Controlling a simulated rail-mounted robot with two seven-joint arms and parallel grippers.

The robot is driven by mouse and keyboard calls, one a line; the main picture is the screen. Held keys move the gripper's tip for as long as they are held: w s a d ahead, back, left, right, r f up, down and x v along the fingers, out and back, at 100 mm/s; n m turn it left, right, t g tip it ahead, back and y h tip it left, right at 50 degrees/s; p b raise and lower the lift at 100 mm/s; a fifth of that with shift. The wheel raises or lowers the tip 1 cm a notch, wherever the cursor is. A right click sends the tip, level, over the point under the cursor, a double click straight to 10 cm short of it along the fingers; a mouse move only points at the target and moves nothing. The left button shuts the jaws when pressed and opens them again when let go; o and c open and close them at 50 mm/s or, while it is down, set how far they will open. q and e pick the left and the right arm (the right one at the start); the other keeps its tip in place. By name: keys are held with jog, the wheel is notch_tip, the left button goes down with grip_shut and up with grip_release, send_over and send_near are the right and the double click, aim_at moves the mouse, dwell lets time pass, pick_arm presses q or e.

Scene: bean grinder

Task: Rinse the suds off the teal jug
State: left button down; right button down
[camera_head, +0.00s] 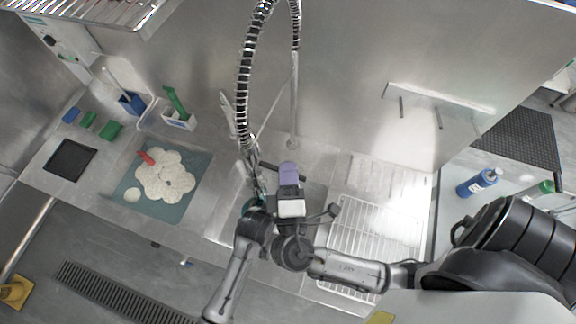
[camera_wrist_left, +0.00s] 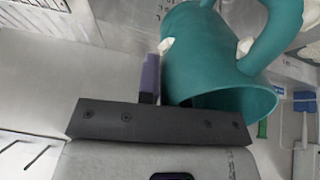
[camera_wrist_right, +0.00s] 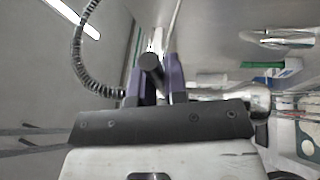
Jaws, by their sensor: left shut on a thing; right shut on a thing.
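The teal jug (camera_wrist_left: 215,60) fills much of the left wrist view, tilted, its mouth facing the camera and its handle at the top. Pale suds patches (camera_wrist_left: 245,47) cling to it. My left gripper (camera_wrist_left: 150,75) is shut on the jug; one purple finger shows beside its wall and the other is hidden. In the head view only a teal sliver of the jug shows by the hose. My right gripper (camera_head: 289,172), with purple fingers, is shut on a dark rod-like handle (camera_wrist_right: 152,62), seen end-on in the right wrist view. It seems part of the sprayer.
The coiled spray hose (camera_head: 245,90) arches over the sink. A wire rack (camera_head: 385,235) lies right of it. A teal mat (camera_head: 200,175) with a white flower-shaped piece (camera_head: 165,178) lies left. A blue bottle (camera_head: 477,183) stands far right.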

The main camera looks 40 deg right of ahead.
jog(key=c, duration=1.2)
grip_release()
jog(key=shift+o, duration=0.2)
jog(key=v, duration=1.2)
